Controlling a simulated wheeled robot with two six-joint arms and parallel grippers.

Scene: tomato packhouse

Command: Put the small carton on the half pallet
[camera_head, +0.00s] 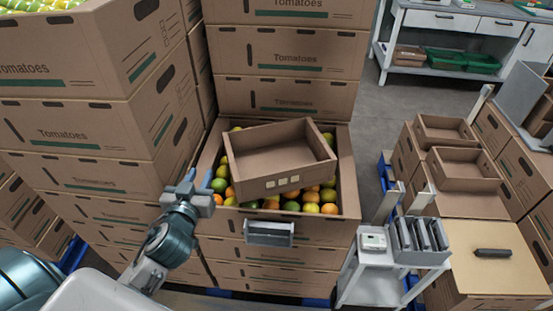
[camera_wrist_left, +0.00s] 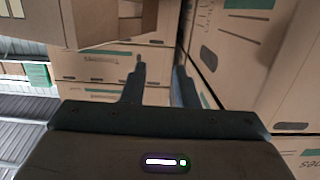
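An empty open brown carton (camera_head: 283,187) with small pale labels on its front lies tilted on top of the fruit in the middle box. It looks like the small carton. My left gripper (camera_head: 190,192) is to the left of that carton, apart from it, beside the left box stack. In the left wrist view the two fingers (camera_wrist_left: 158,82) stand apart with nothing between them. Blue pallet edges (camera_head: 318,302) show low under the stacks; I cannot tell which is the half pallet. My right gripper is not in view.
A tall stack of tomato boxes (camera_head: 75,147) stands at the left, and more boxes (camera_head: 290,62) rise behind the carton. At right are a white stand (camera_head: 352,285) with a grey rack (camera_head: 420,256), and small open cartons (camera_head: 470,184) on boxes. Grey floor (camera_head: 380,115) is free beyond.

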